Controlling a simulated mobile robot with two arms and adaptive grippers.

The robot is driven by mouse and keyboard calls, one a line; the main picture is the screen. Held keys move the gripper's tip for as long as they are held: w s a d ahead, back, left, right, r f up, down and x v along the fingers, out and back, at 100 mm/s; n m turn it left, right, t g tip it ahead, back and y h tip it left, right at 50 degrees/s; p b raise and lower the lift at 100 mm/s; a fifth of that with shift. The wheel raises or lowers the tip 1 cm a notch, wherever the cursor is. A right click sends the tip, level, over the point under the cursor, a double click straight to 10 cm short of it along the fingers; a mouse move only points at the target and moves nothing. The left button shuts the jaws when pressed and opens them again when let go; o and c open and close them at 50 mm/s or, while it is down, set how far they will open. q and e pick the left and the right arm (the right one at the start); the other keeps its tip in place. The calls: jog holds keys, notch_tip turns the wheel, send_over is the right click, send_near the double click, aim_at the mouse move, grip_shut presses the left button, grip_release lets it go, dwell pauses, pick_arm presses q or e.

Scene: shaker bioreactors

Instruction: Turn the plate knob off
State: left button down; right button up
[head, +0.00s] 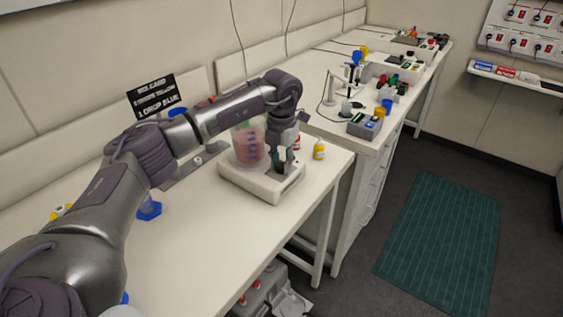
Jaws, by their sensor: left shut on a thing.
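The hot plate (268,187) is a white box on the near bench with a glass beaker (246,160) of pinkish liquid standing on it. The plate's knob is hidden behind my left gripper. My left gripper (283,170) points down at the right front part of the plate, just right of the beaker. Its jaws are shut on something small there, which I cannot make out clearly. My right gripper is not in view.
A black mix card (157,97) stands behind my arm. A blue-based piece (149,210) is on the left bench. The bench front is clear.

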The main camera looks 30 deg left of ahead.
aim_at(282, 165)
pick_arm(q)
jog(key=c, duration=0.8)
grip_release()
jog(key=shift+c, duration=0.2)
jog(key=shift+r, duration=0.1)
notch_tip(282, 165, up, 12)
